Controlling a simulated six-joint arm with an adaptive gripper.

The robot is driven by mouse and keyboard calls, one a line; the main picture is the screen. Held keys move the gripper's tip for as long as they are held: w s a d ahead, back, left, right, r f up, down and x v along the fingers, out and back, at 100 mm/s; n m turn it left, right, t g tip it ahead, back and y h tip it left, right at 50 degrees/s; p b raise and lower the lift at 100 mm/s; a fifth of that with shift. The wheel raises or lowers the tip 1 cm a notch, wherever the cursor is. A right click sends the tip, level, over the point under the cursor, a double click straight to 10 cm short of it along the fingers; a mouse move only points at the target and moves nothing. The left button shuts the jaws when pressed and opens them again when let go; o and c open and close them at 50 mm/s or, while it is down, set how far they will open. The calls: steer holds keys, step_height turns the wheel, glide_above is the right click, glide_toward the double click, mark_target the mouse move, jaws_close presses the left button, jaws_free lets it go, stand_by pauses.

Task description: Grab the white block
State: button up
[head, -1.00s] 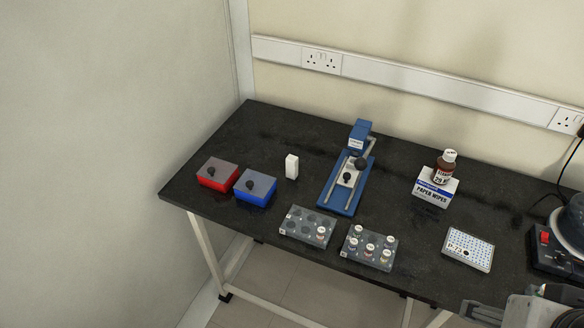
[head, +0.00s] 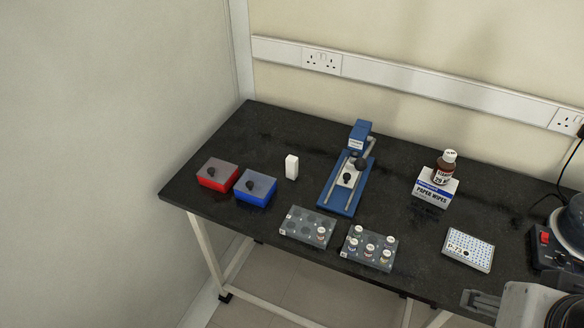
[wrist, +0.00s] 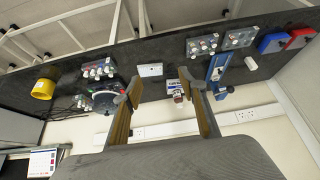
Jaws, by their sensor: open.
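The white block (head: 292,166) stands upright on the black table in the head view, between the blue box and the blue press-like device. It shows small in the wrist view (wrist: 251,63), near the right side. My gripper (wrist: 160,82) is open and empty in the wrist view, its two fingers well apart, with the block off to the right of them. In the head view only grey parts of my arm show at the bottom right corner, far from the block.
A blue box (head: 255,187) and red box (head: 217,174) stand left of the block, the blue device (head: 338,192) right. Two vial racks (head: 307,226) (head: 369,247) lie in front. A white plate (head: 468,249) lies further right.

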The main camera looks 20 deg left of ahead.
steer(key=w+a+r+n+t+y, duration=0.1)
steer(key=w+a+r+t+y, duration=0.15)
steer(key=w+a, duration=0.7)
steer(key=w+a+r+n+t+y, duration=0.15)
steer(key=w+a+r, duration=0.25)
steer(key=w+a, duration=0.55)
steer(key=m+t+h, duration=0.1)
steer(key=m+t, duration=0.2)
glide_above(290, 163)
steer(key=d, duration=0.4)
step_height(290, 163, down, 14)
steer(key=s+a+f+h, duration=0.1)
steer(key=s+f, duration=0.1)
steer(key=f, duration=0.3)
steer(key=s+a+f+h, duration=0.2)
steer(key=f, duration=0.3)
steer(key=s+a+f+h, duration=0.1)
steer(key=s+f, duration=0.1)
steer(key=f, duration=0.3)
steer(key=shift+s+a+f+m+t+h, duration=0.2)
steer(key=shift+a+m+t+h, duration=0.1)
steer(key=shift+m, duration=0.05)
steer(key=shift+x, duration=1.3)
